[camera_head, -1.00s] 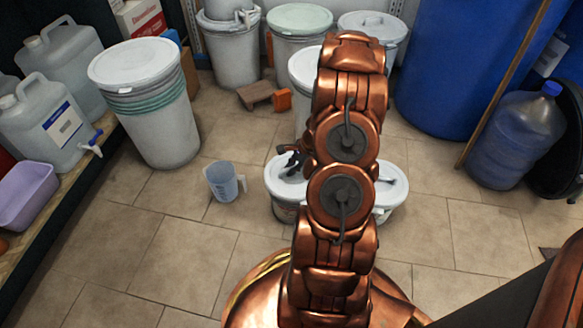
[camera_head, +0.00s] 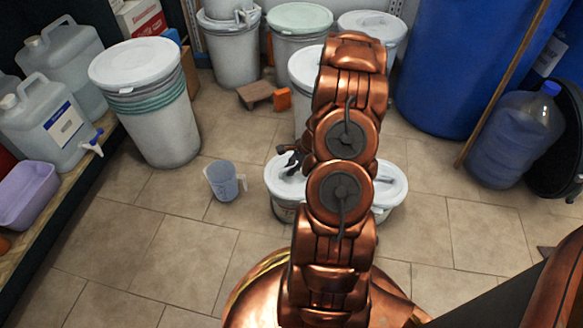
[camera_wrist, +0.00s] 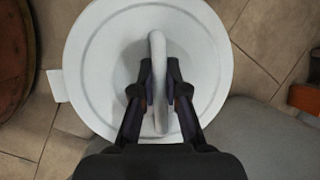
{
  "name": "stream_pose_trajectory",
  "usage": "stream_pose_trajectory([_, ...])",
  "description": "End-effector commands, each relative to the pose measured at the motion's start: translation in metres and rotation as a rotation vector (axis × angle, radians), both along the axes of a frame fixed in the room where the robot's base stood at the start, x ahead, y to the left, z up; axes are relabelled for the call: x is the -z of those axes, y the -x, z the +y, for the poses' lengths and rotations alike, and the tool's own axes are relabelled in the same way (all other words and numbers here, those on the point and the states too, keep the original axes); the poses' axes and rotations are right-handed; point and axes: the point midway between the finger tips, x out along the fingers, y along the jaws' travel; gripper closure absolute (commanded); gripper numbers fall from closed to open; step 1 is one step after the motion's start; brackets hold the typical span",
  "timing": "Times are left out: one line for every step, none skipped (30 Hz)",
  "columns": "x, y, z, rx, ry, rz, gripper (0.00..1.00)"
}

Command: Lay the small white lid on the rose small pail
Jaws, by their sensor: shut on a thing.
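My gripper (camera_wrist: 160,82) is shut on the upright handle of a round white lid (camera_wrist: 98,52) in the wrist view, with one finger on each side. The lid fills the middle of that view and hides what lies under it. In the head view the white lid (camera_head: 277,187) is at or just over the top of a small pail (camera_head: 284,213), left of my arm. I cannot tell whether it rests fully on the rim.
A second small pail with a white lid (camera_head: 394,187) stands right of my arm, partly hidden. Larger lidded pails (camera_head: 150,110) and a blue drum (camera_head: 450,80) stand behind. The front-left floor is free.

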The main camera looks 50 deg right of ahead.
Motion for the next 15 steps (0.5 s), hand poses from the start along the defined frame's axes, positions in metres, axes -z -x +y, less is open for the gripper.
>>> stream_pose_trajectory([-0.0001,-0.0001,-0.0001,0.0,0.0,0.0,1.0])
stream_pose_trajectory([-0.0001,-0.0001,-0.0001,0.0,0.0,0.0,1.0])
stream_pose_trajectory([-0.0001,-0.0001,-0.0001,0.0,0.0,0.0,1.0])
stream_pose_trajectory([-0.0001,-0.0001,0.0,0.0,0.0,0.0,1.0])
stream_pose_trajectory([0.0,0.0,0.0001,0.0,0.0,0.0,1.0])
stream_pose_trajectory([0.0,-0.0002,0.0001,0.0,0.0,0.0,1.0])
stream_pose_trajectory([0.0002,-0.0001,0.0002,0.0,0.0,0.0,1.0])
stream_pose_trajectory([0.0005,-0.0002,0.0002,0.0,-0.001,0.0,1.0])
stream_pose_trajectory([0.0009,-0.0002,0.0003,0.0,-0.001,0.0,1.0])
stream_pose_trajectory([0.0015,-0.0002,0.0003,0.0,-0.001,0.0,1.0])
stream_pose_trajectory([0.002,-0.0002,0.0004,0.0,-0.001,0.0,1.0])
stream_pose_trajectory([0.0027,-0.0003,0.0006,0.0,-0.001,0.0,1.0])
stream_pose_trajectory([0.0032,-0.0004,0.0006,0.0,-0.001,0.0,1.0])
stream_pose_trajectory([0.0039,-0.0004,0.0006,0.0,-0.002,-0.001,1.0])
stream_pose_trajectory([0.0046,-0.0004,0.0007,0.0,-0.002,-0.001,1.0])
